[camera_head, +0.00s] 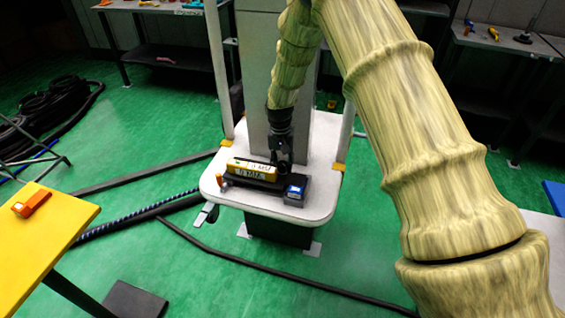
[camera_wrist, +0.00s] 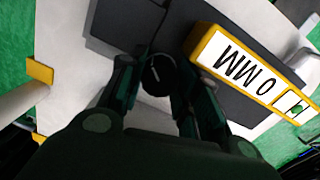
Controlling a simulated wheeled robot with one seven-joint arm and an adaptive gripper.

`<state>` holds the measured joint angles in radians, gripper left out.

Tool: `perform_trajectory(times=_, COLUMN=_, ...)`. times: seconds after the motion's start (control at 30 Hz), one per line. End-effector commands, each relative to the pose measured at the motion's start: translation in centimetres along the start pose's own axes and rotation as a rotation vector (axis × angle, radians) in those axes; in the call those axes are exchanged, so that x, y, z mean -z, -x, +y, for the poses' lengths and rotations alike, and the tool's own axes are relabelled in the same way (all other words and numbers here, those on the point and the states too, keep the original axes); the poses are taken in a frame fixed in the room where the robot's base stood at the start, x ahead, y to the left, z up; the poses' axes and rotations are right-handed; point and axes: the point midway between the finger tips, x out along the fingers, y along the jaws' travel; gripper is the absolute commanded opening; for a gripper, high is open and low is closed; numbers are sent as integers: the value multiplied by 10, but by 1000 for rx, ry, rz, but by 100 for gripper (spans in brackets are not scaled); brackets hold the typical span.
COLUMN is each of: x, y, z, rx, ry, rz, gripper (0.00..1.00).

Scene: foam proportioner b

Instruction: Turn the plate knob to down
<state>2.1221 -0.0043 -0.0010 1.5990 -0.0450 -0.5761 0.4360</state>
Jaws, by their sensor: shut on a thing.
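The foam proportioner (camera_head: 265,182) is a low dark unit with a yellow, white-labelled block (camera_head: 252,169) on top. It stands on a white rounded table. My gripper (camera_head: 282,162) points down at its back right part. In the wrist view a round dark plate knob (camera_wrist: 158,78) sits between the two fingers of my gripper (camera_wrist: 160,66), which are closed on it. The yellow block with its label (camera_wrist: 250,68) and a small green spot lies just right of the fingers there. The knob's pointing direction cannot be made out.
A small dark box with a blue label (camera_head: 295,190) is at the unit's right end, and a small orange part (camera_head: 221,180) at its left. A pale column (camera_head: 257,75) rises behind, with thin posts beside it. Hoses lie on the green floor.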

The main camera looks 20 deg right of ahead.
Motion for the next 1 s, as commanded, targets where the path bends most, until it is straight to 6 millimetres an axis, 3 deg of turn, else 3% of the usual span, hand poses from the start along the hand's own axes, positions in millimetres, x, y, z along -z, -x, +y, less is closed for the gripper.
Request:
perform_trajectory(times=0.3, x=2, y=2, z=0, rx=1, ry=0, rz=4, gripper=9)
perform_trajectory(times=0.33, x=2, y=2, z=0, rx=1, ry=0, rz=5, gripper=36)
perform_trajectory(times=0.43, x=2, y=2, z=0, rx=1, ry=0, rz=4, gripper=54)
perform_trajectory(times=0.8, x=1, y=0, z=0, rx=0, ry=-9, rz=2, gripper=54)
perform_trajectory(times=1.0, x=1, y=-2, z=-1, rx=3, ry=-108, rz=3, gripper=54)
